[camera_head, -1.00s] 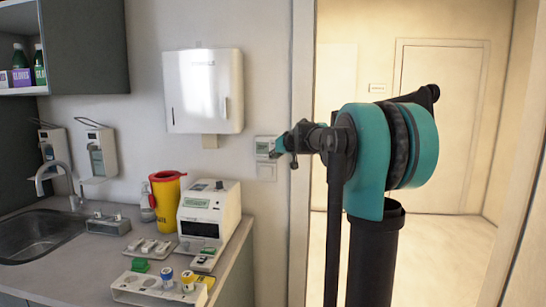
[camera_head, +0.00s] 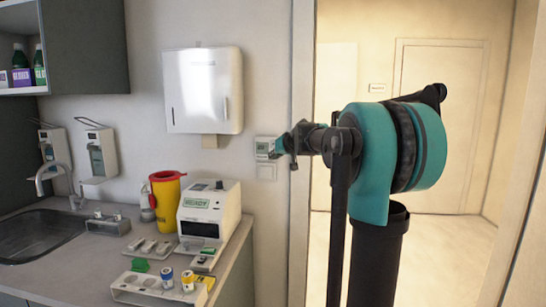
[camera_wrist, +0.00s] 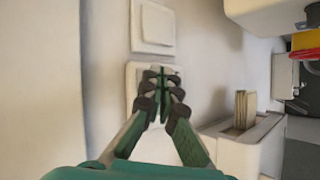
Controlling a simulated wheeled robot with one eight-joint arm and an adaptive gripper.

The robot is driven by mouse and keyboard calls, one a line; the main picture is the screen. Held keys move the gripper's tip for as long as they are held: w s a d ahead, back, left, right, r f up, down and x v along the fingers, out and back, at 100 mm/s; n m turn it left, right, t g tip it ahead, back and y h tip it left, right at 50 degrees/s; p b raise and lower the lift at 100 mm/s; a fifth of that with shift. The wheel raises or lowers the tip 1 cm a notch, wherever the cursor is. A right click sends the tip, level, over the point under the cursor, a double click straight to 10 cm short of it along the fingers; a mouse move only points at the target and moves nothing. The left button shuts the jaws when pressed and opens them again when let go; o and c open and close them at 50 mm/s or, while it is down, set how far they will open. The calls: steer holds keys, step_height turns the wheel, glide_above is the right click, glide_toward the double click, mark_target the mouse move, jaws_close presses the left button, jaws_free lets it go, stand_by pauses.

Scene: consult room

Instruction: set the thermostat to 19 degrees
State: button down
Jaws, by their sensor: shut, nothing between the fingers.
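The thermostat (camera_head: 263,146) is a small white box with a greyish display on the wall, left of the door frame. Its reading is too small to make out. My gripper (camera_head: 279,150) is at its right side in the head view and covers part of it. In the wrist view my gripper (camera_wrist: 162,78) is shut and empty, its fingertips in front of the thermostat (camera_wrist: 132,77), hiding most of its face. I cannot tell whether the fingertips touch it.
A white wall switch (camera_head: 267,172) sits just below the thermostat; it shows in the wrist view too (camera_wrist: 155,22). A towel dispenser (camera_head: 203,92) hangs to the left. A counter (camera_head: 75,278) holds a white device (camera_head: 209,213) and a yellow bin (camera_head: 166,201). The doorway is at right.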

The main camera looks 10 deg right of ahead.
steer(key=s, duration=0.1)
steer(key=s+a, duration=0.1)
steer(key=s, duration=0.2)
steer(key=shift+s+a, duration=0.25)
steer(key=shift+s, duration=0.1)
stand_by(0.6)
steer(key=s+d+f+g+h, duration=0.2)
steer(key=s+f+g, duration=0.1)
steer(key=s+f, duration=1.6)
steer(key=s+d+f+m+g+h, duration=0.1)
steer(key=s+f+g, duration=0.3)
steer(key=s+f, duration=1.5)
steer(key=shift+s+d+h, duration=0.55)
steer(key=shift+s+h, duration=0.05)
steer(key=shift+s, duration=0.15)
steer(key=shift+w, duration=0.1)
